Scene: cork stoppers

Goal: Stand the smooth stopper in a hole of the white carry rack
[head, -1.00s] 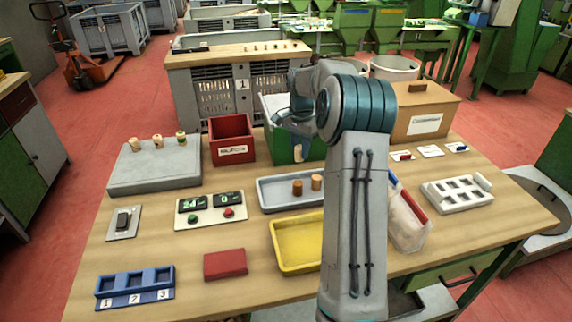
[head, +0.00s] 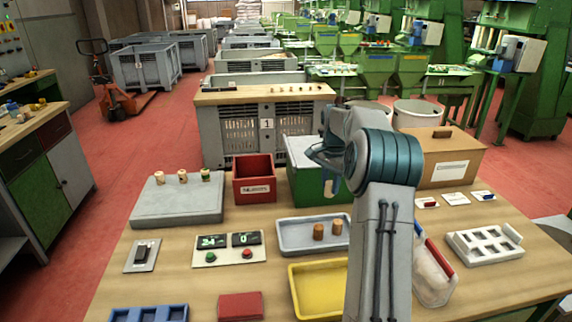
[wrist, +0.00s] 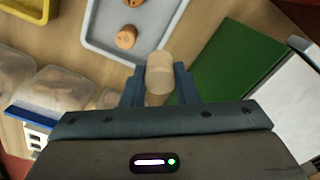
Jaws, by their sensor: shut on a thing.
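My gripper (wrist: 158,85) is shut on a pale, smooth-looking stopper (wrist: 160,72), which stands out beyond the two blue fingertips in the wrist view. In the head view my gripper (head: 329,183) is held in front of the green box, and the arm hides part of it. The white carry rack (head: 456,244) lies at the right of the table, with several square openings that look empty. My gripper is well to the left of the rack and apart from it.
A grey tray (head: 290,248) holds two brown stoppers. A grey block (head: 178,206) bears three stoppers. A red bin (head: 254,185), green box (head: 305,185), yellow tray (head: 300,308) and cardboard box (head: 440,168) stand around. Clear bags (head: 432,285) lie between my arm and the rack.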

